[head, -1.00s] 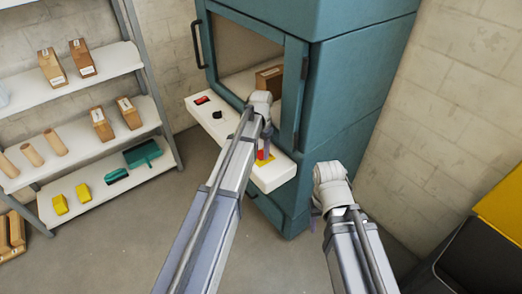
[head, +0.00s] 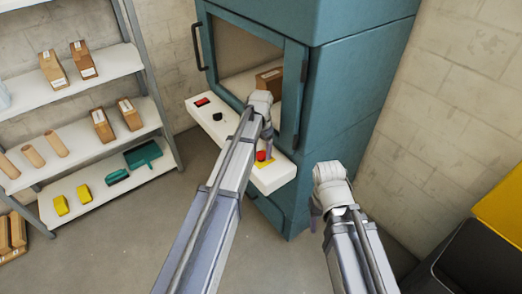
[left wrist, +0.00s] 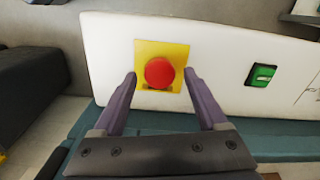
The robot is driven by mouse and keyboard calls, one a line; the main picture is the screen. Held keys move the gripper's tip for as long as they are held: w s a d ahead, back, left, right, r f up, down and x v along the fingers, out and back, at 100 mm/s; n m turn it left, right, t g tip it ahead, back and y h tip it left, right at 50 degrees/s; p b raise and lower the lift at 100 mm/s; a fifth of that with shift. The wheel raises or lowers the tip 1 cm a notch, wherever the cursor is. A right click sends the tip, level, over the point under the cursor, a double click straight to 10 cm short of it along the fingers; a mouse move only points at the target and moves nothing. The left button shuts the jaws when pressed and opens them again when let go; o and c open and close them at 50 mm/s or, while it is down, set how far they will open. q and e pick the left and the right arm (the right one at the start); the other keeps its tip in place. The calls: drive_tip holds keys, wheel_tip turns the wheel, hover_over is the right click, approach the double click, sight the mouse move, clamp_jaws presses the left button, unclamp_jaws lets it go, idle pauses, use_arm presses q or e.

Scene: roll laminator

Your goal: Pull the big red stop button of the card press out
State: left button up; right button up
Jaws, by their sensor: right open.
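The big red stop button (left wrist: 159,73) sits on a yellow square plate (left wrist: 174,48) on the white control panel (left wrist: 220,50). In the head view the red button (head: 261,156) is near the panel's right end. My left gripper (left wrist: 160,76) is open, with one fingertip on each side of the button in the left wrist view. I cannot tell whether the tips reach down beside it. In the head view the left gripper (head: 268,142) is just above the button. My right gripper (head: 316,212) hangs empty and open, right of the panel.
The teal press cabinet (head: 350,90) stands behind the panel, with a brown box (head: 269,79) inside. A shelf (head: 85,125) stands left. The floor between is clear.

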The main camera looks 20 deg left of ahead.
sight(261, 154)
use_arm(q)
drive_tip(key=shift+r, duration=0.1)
wheel_tip(261, 154, up, 8)
drive_tip(key=p, duration=0.8)
drive_tip(key=shift+f, duration=0.2)
drive_tip(key=s+d+r+p, duration=0.1)
drive_tip(key=s+d, duration=0.3)
drive_tip(key=s, duration=0.4)
drive_tip(key=s+d+r+n+p, duration=0.1)
drive_tip(key=s+d, duration=0.3)
drive_tip(key=s, duration=0.4)
drive_tip(key=s+d+r+y+p, duration=0.1)
drive_tip(key=s+d+r+p, duration=0.1)
drive_tip(key=s+d, duration=0.3)
drive_tip(key=s+r, duration=0.1)
drive_tip(key=s, duration=0.3)
drive_tip(key=shift+n+p, duration=0.3)
drive_tip(key=shift+p, duration=0.05)
